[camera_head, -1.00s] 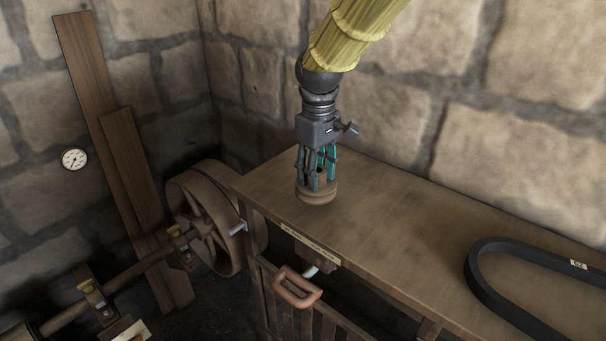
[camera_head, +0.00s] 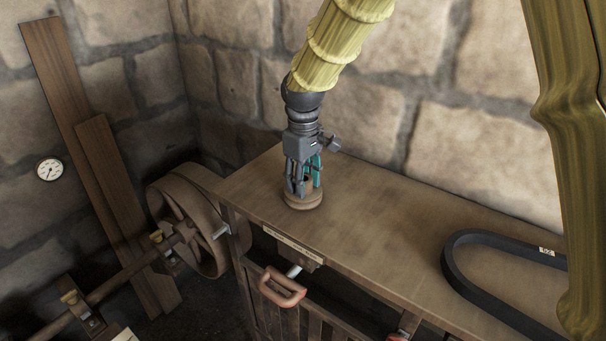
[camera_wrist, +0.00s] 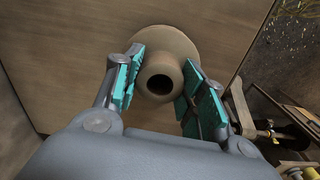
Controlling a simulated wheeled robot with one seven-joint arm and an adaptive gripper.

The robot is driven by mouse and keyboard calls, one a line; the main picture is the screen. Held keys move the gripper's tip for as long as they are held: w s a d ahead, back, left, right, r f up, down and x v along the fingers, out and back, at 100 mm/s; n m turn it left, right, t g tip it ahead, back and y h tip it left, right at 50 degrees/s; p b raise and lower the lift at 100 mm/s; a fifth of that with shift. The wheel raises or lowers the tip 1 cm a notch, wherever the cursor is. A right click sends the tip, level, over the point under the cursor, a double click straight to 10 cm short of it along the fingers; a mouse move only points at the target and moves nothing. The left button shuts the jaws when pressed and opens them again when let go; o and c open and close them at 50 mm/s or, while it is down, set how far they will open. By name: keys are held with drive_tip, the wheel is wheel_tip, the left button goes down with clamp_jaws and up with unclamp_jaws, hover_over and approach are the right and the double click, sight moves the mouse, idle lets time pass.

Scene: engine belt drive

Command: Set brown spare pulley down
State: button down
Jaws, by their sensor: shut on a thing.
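The brown spare pulley (camera_head: 304,201) is at the left end of the wooden bench top (camera_head: 375,240), upright, with its flat rim down. It looks to be on or just above the wood; I cannot tell which. My gripper (camera_head: 303,182) points down over it and is shut on its hub. In the wrist view the pulley (camera_wrist: 170,50) shows its round hub with a dark bore facing the camera. The teal finger pads (camera_wrist: 160,88) stand on either side of the hub. The pulley's underside is hidden.
A black belt loop (camera_head: 462,262) lies on the bench at the right. A large wheel on a shaft (camera_head: 188,222) stands left of the bench. A red-brown handle (camera_head: 282,288) sticks out at the bench front. The bench middle is clear.

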drive_tip(key=c, duration=0.9)
unclamp_jaws()
drive_tip(key=shift+f, duration=0.1)
drive_tip(key=shift+o, duration=0.2)
wheel_tip(320, 180, up, 12)
drive_tip(key=b, duration=0.3)
